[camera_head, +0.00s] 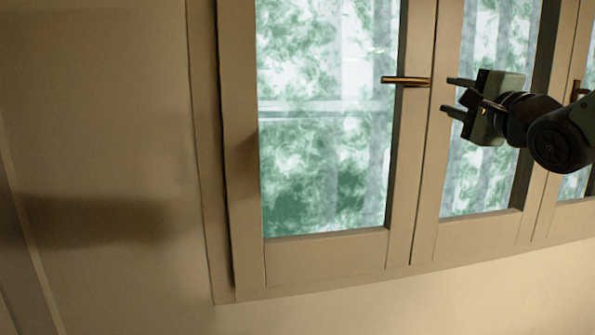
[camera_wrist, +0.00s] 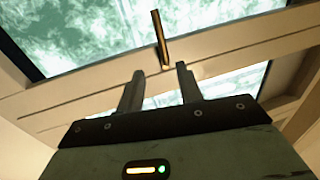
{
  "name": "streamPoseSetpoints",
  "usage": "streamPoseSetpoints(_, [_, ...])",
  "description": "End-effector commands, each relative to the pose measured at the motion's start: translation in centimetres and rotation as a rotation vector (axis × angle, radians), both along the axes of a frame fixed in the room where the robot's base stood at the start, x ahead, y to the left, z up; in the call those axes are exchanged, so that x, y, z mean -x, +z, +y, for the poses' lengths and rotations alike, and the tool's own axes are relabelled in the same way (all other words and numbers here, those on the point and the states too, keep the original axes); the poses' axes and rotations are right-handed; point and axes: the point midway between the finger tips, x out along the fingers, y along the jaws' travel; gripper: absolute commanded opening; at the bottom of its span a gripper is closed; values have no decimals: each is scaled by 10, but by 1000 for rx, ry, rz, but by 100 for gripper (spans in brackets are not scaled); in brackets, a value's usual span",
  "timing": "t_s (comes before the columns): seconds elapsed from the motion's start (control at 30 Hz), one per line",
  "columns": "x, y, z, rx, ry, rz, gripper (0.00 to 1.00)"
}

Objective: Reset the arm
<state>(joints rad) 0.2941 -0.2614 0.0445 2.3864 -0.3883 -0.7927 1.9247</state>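My gripper (camera_head: 453,97) is at the upper right of the head view, in front of the middle pane of a framed window. Its two fingers point left and stand apart with nothing between them. In the wrist view my gripper (camera_wrist: 158,82) shows from behind, its fingers spread and empty. A brass handle (camera_head: 406,81) on the window frame lies left of the fingertips. The handle also shows in the wrist view (camera_wrist: 160,38), beyond the gap between the fingers and apart from them.
The window has several panes in a beige frame (camera_head: 327,258), with green and white patterns behind the glass (camera_head: 325,130). A second handle (camera_head: 578,90) shows partly behind my arm. A plain wall (camera_head: 100,120) fills the left side, and the space before it looks clear.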

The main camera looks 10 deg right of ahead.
Motion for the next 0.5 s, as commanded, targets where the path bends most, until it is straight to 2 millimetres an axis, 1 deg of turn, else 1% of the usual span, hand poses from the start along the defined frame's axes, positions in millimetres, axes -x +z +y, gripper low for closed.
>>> streamPoseSetpoints(0.07, [-4, -14, 12, 43, 6, 51, 36])
streamPoseSetpoints(0.13, [-9, -38, 30, 125, 14, 136, 36])
streamPoseSetpoints(0.17, [-10, -51, 41, 174, 22, 185, 36])
streamPoseSetpoints(0.2, [-11, -72, 57, 253, 42, 255, 36])
streamPoseSetpoints(0.27, [-7, -105, 84, 389, 90, 368, 36])
streamPoseSetpoints(0.3, [-1, -128, 102, 488, 133, 444, 36])
streamPoseSetpoints(0.37, [13, -161, 128, 640, 215, 546, 36])
streamPoseSetpoints(0.4, [25, -182, 145, 744, 280, 608, 36])
streamPoseSetpoints(0.47, [48, -212, 168, 901, 394, 690, 36])
streamPoseSetpoints(0.5, [66, -230, 182, 1009, 480, 737, 36])
